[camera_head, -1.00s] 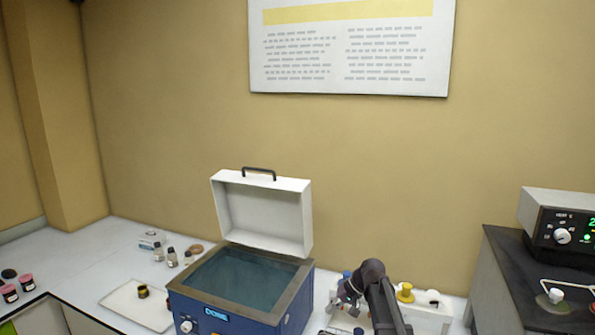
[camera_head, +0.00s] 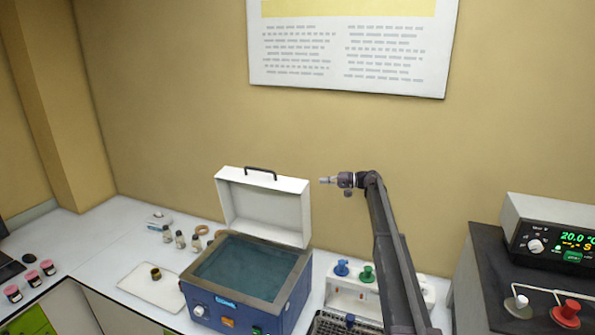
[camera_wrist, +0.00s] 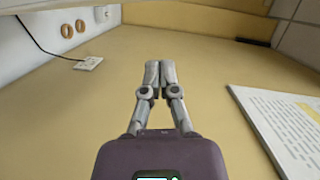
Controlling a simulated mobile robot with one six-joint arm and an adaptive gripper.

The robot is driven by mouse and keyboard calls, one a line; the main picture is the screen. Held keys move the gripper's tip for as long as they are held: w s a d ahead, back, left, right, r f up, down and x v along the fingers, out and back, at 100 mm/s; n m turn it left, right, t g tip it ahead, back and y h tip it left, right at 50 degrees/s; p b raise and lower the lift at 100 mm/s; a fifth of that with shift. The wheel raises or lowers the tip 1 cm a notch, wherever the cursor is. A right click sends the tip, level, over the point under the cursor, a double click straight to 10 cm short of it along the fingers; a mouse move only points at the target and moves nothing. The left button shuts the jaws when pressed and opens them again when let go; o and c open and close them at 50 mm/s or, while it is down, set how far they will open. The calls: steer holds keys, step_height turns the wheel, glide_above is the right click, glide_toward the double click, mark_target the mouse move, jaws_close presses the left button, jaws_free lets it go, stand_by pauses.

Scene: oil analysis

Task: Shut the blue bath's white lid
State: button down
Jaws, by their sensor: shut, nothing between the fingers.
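The blue bath (camera_head: 262,312) stands on the white bench in the head view, with dark liquid visible inside its rim. Its white lid (camera_head: 265,208) stands open, tilted up at the back of the bath, with a dark handle (camera_head: 260,171) on its top edge. My gripper (camera_head: 322,180) is raised to the right of the lid, near its upper right corner, and apart from it. In the wrist view my gripper (camera_wrist: 160,66) has its two fingers together with nothing between them. The lid and the bath do not show in the wrist view.
A white tray (camera_head: 135,287) with a small dark-capped jar (camera_head: 155,273) lies left of the bath. Several small bottles stand behind it. A white rack (camera_head: 345,293) with blue and green knobs stands right of the bath. A dark-topped instrument (camera_head: 483,262) is at the far right.

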steer(key=shift+w+d+r+y, duration=0.2)
steer(key=shift+w+r+y, duration=0.1)
steer(key=shift+w+r, duration=0.6)
steer(key=shift+a, duration=0.15)
steer(key=s+a+f, duration=0.1)
steer(key=s+a, duration=0.1)
steer(key=a, duration=0.9)
steer(key=shift+s+b, duration=0.35)
steer(key=shift+s, duration=0.05)
